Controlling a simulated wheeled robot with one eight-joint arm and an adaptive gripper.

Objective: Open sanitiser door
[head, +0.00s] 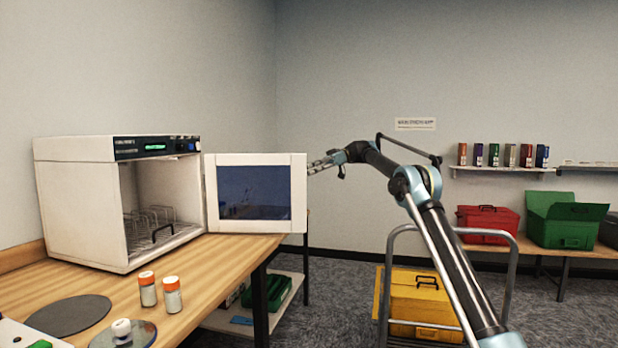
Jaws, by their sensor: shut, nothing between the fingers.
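The sanitiser (85,200) is a white box on the wooden table at the left, with a dark control strip and lit display along its top front. Its door (212,192), white with a dark window, is swung wide open to the right. The inside shows a wire rack (150,225) and a dark handle-like piece at the front. My gripper (312,168) is shut and empty at the door's right edge, near its top. I cannot tell whether it touches the door.
Two orange-capped bottles (172,295) stand on the table (215,262) before the sanitiser, with dark discs nearer me. A metal-railed cart (510,265) with a yellow toolbox (420,300) stands right of centre. Red (487,222) and green (565,225) toolboxes sit on a far bench.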

